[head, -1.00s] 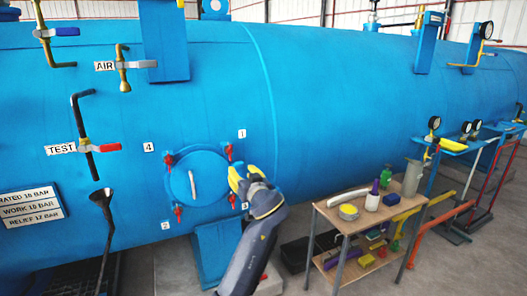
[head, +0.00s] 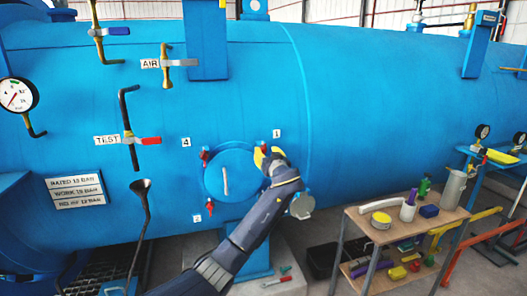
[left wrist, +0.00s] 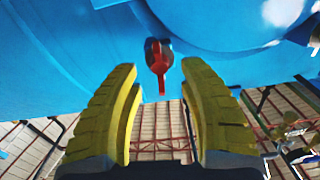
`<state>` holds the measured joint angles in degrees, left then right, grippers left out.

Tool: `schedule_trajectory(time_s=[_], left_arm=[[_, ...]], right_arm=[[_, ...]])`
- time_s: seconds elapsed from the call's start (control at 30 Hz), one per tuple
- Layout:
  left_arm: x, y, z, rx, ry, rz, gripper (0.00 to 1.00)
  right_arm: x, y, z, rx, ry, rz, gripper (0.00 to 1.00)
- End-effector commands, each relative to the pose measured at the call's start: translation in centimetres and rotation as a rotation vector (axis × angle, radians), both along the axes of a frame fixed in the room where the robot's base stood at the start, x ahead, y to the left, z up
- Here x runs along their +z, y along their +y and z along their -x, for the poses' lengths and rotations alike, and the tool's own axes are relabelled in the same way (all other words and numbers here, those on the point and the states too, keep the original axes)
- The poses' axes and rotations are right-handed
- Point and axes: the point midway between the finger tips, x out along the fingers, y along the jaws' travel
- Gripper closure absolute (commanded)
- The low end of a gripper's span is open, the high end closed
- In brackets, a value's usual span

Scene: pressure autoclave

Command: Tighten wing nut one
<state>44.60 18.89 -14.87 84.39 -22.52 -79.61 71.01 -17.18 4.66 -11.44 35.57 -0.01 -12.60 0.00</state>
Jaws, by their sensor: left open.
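The round blue hatch (head: 222,182) on the vessel's side has red wing nuts around its rim. Wing nut one (head: 263,148) sits at the hatch's upper right, just below the label 1 (head: 276,133). My left gripper (head: 267,157) is right at it, its yellow fingers open. In the left wrist view a red wing nut (left wrist: 158,62) shows in the gap between the open fingertips (left wrist: 160,80), and neither finger appears to touch it. Red wing nuts also show at the upper left (head: 204,156) and lower left (head: 210,209). My left arm covers the hatch's lower right. My right gripper is not in view.
A wooden two-shelf cart (head: 400,230) with bottles and tools stands at the right. The TEST valve (head: 130,140) and a black funnel pipe (head: 142,188) stick out left of the hatch. A pressure gauge (head: 17,94) is at the far left.

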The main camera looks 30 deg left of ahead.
Motion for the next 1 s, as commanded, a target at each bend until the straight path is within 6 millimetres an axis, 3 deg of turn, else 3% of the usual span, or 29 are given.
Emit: schedule_trajectory(time_s=[0.33,0.8,1.0], left_arm=[[0.0,2.5,-2.2,0.001,0.001,-0.001,0.58],[0.0,2.9,-2.6,0.0,0.0,0.0,0.56],[0.0,2.9,-2.6,0.0,0.001,-0.001,0.79]], right_arm=[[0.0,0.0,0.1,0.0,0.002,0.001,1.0],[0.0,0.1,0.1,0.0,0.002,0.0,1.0],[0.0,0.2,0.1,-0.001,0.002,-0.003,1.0]])
